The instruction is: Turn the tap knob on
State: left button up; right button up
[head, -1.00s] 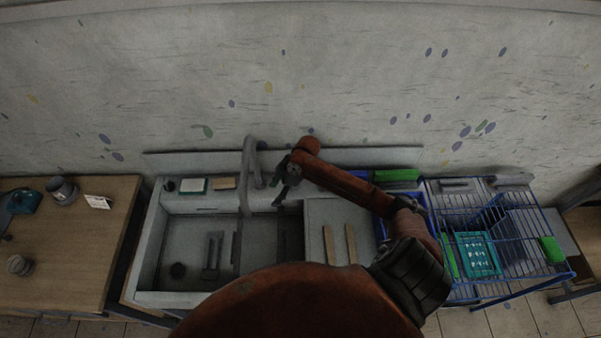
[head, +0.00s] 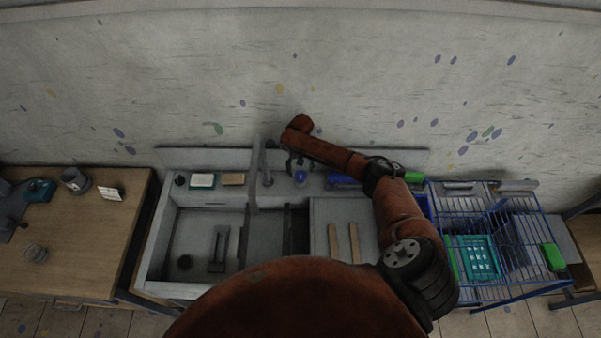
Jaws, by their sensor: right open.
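The grey tap (head: 254,185) stands at the back of the sink and its spout reaches forward over the basin. A small blue knob (head: 300,177) shows just right of the tap on the sink's back ledge. My right arm comes in from the right, and its dark right gripper (head: 292,166) points down just above and beside the blue knob. It is open, with nothing seen between its fingers. The fingers are small and dark here, so I cannot tell whether they touch the knob. My left gripper is not in view.
The sink basin (head: 185,225) lies left of a board with two wooden strips (head: 343,243). A soap dish (head: 202,181) and a sponge (head: 233,179) sit on the back ledge. A blue wire rack (head: 512,285) stands right, a wooden table (head: 80,240) left.

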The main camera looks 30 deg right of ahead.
aim_at(300, 174)
jog(key=shift+f, duration=1.55)
jog(key=c, duration=1.2)
